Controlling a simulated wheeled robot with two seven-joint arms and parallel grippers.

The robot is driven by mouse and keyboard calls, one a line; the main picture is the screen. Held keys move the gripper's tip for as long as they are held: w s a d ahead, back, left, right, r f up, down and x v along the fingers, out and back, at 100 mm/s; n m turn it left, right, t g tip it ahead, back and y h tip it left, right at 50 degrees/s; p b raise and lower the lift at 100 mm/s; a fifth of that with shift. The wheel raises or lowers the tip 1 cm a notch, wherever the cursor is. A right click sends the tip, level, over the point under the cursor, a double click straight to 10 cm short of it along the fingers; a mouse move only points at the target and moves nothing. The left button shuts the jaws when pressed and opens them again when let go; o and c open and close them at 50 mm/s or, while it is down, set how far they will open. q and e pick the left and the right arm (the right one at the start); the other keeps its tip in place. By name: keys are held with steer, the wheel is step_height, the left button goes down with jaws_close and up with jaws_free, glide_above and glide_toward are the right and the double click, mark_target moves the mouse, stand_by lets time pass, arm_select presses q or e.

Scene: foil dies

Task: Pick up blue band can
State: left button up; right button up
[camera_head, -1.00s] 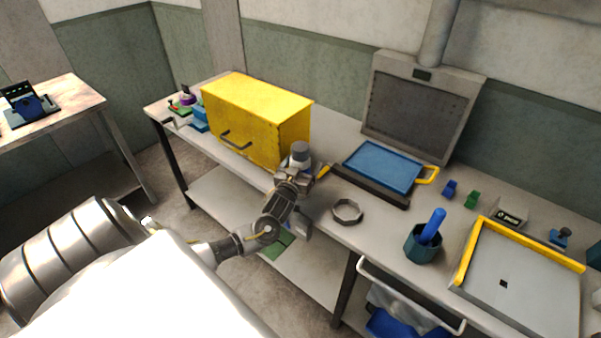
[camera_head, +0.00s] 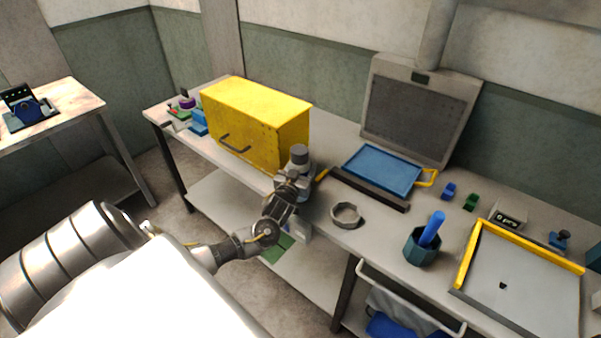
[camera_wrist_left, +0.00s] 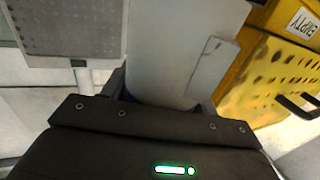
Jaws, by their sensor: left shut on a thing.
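A pale grey can (camera_head: 301,166) with a darker grey top stands upright beside the right end of the yellow box. It fills the upper middle of the left wrist view (camera_wrist_left: 175,55), where a plain pale label patch shows on its side. My left gripper (camera_head: 289,181) comes in from the front and is shut on this can, with a finger on each side. The can's lower part is hidden by the gripper, and I cannot tell whether it touches the table. My right gripper is not in view.
The yellow box (camera_head: 257,118) with a dark handle stands close left of the can. Right of it are a dark bar (camera_head: 368,189), a blue tray (camera_head: 381,167), a grey ring (camera_head: 346,214) and a dark green pot (camera_head: 422,247) holding a blue rod.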

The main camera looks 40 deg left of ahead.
mark_target(292, 155)
arm_select(q)
steer(key=shift+r, duration=0.2)
step_height(292, 155, up, 2)
steer(key=shift+r+b, duration=0.2)
steer(key=shift+b, duration=0.7)
steer(key=s+r, duration=0.4)
steer(key=r, duration=0.1)
steer(key=shift+s+r+b, duration=0.2)
steer(key=shift+b, duration=0.2)
steer(key=s+r+b, duration=0.2)
steer(key=s+r, duration=0.3)
steer(key=s, duration=0.4)
steer(key=shift+s+d, duration=0.2)
steer(key=shift+s, duration=0.15)
